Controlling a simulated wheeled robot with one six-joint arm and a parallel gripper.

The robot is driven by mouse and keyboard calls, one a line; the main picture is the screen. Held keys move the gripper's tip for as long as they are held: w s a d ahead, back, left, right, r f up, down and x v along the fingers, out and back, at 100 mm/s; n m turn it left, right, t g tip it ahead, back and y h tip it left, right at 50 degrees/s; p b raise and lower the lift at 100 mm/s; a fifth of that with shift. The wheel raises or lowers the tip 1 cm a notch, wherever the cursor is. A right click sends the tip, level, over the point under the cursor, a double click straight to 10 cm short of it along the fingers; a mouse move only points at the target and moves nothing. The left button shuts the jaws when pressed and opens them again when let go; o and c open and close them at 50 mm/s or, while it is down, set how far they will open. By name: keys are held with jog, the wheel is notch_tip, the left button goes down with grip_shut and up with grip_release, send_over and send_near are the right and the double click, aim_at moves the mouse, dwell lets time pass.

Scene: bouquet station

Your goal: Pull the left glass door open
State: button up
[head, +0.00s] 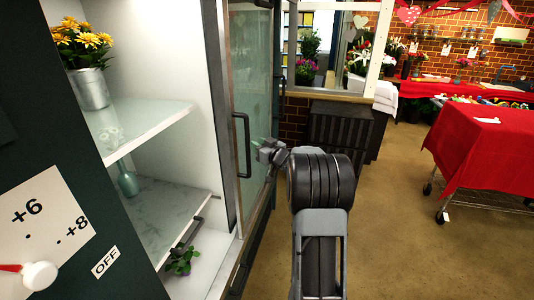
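A tall cooler cabinet with a dark outer panel (95,230) fills the left of the head view. A framed glass door (255,75) stands right of its shelves, seen at a steep angle. A dark upright bar handle (236,145) is near that door's left edge. My gripper (258,149) is just right of the handle, pointing left at the glass door. I see no clear contact with the handle. The gripper is small and partly behind my wrist, so whether its fingers are open or shut is unclear. The shelves show without visible glass in front.
Inside the cooler are yellow flowers in a metal pot (90,88), a green vase (127,183) and a small plant (181,260). A dark slatted crate (338,135) stands behind my arm. A red-covered wheeled table (480,150) is at right; the floor between is clear.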

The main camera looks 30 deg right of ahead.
jog(key=shift+s+d, duration=0.2)
jog(key=shift+s, duration=1.05)
jog(key=shift+s+d, duration=0.2)
jog(key=shift+s, duration=1)
jog(key=s+d+f+m+g+h, duration=0.4)
jog(key=d+f+g+h, duration=0.15)
jog(key=f+h, duration=0.2)
jog(key=s+a+f+m+g, duration=0.1)
jog(key=s+a+f+g, duration=0.3)
jog(key=s, duration=0.3)
jog(key=s+a+r+n+g+y, duration=0.1)
jog(key=s+a, duration=0.4)
jog(key=a, duration=0.3)
jog(key=s+a+r+n+g+y, duration=0.1)
jog(key=s+a+r+g+y, duration=0.1)
jog(key=s+a, duration=0.3)
jog(key=s+a+r+n+g+y, duration=0.1)
jog(key=s+a, duration=0.5)
jog(key=a, duration=0.6)
jog(key=shift+a+r+y, duration=0.2)
jog(key=shift+r+y, duration=0.1)
jog(key=shift+y, duration=0.05)
